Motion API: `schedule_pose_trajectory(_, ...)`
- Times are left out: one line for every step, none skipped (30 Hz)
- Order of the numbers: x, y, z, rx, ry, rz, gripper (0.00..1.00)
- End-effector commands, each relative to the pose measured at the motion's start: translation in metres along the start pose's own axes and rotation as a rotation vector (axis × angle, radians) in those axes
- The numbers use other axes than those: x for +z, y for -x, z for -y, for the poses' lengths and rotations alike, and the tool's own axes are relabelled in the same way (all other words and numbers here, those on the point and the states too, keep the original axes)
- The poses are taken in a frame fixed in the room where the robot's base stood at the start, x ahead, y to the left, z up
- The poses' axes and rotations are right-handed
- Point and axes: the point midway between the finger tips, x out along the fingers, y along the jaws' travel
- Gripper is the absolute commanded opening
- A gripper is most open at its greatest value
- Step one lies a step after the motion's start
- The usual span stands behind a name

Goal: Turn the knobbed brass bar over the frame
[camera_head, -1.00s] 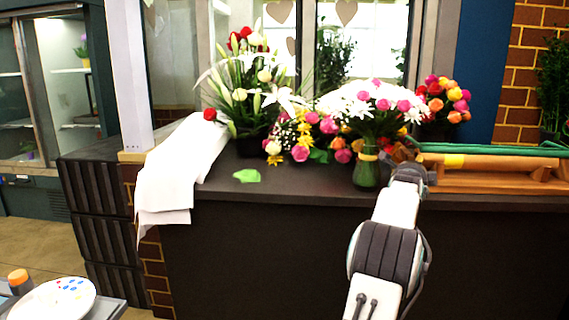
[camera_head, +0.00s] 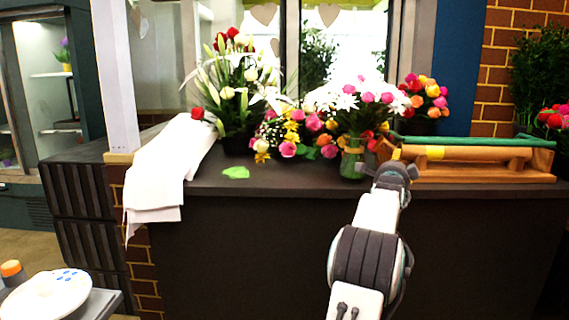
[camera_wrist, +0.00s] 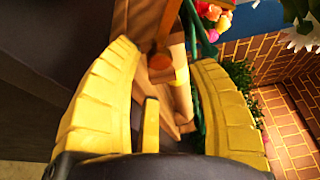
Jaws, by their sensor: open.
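A long wooden frame (camera_head: 484,178) lies on the dark counter at the right in the head view. An orange-brown bar with a yellow band (camera_head: 436,153) runs along its top, with a green strip behind it. This looks like the knobbed bar. In the wrist view, a rounded orange-brown knob (camera_wrist: 160,61) shows between my fingers, by the wooden frame (camera_wrist: 143,16). My gripper (camera_wrist: 164,66) is open, its two yellow fingers spread either side of the knob; I cannot tell whether they touch it. In the head view my wrist mostly hides the gripper (camera_head: 395,154), at the frame's left end.
A green glass vase (camera_head: 353,163) of white and pink flowers stands close left of my gripper. More bouquets, a green leaf (camera_head: 236,172) and a white cloth (camera_head: 170,165) are further left. The counter front (camera_head: 240,255) is clear. A plate (camera_head: 50,296) is at lower left.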

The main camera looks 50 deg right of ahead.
Motion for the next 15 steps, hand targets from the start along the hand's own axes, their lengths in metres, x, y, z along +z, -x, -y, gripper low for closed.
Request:
schedule_pose_trajectory(0.0,0.006,0.001,0.002,0.0,0.0,0.53)
schedule_pose_trajectory(0.0,0.009,0.002,0.002,0.0,0.0,0.53)
schedule_pose_trajectory(0.0,0.013,0.002,0.002,-0.001,0.0,0.53)
schedule_pose_trajectory(0.0,0.015,0.003,0.003,-0.001,0.0,0.53)
schedule_pose_trajectory(0.0,0.018,0.003,0.002,-0.001,0.0,0.53)
schedule_pose_trajectory(0.0,0.022,0.003,0.002,-0.001,0.0,0.53)
schedule_pose_trajectory(0.0,0.025,0.003,0.002,-0.001,0.0,0.53)
schedule_pose_trajectory(0.0,0.028,0.002,0.003,-0.001,0.0,0.53)
schedule_pose_trajectory(0.008,0.03,0.006,0.008,0.009,0.012,0.53)
schedule_pose_trajectory(0.014,0.032,0.007,0.015,0.019,0.021,0.53)
schedule_pose_trajectory(0.019,0.034,0.008,0.021,0.027,0.028,0.53)
schedule_pose_trajectory(0.025,0.036,0.009,0.031,0.039,0.038,0.53)
schedule_pose_trajectory(0.03,0.038,0.01,0.038,0.048,0.045,0.53)
schedule_pose_trajectory(0.035,0.04,0.011,0.044,0.057,0.053,0.53)
schedule_pose_trajectory(0.041,0.043,0.013,0.052,0.069,0.063,0.53)
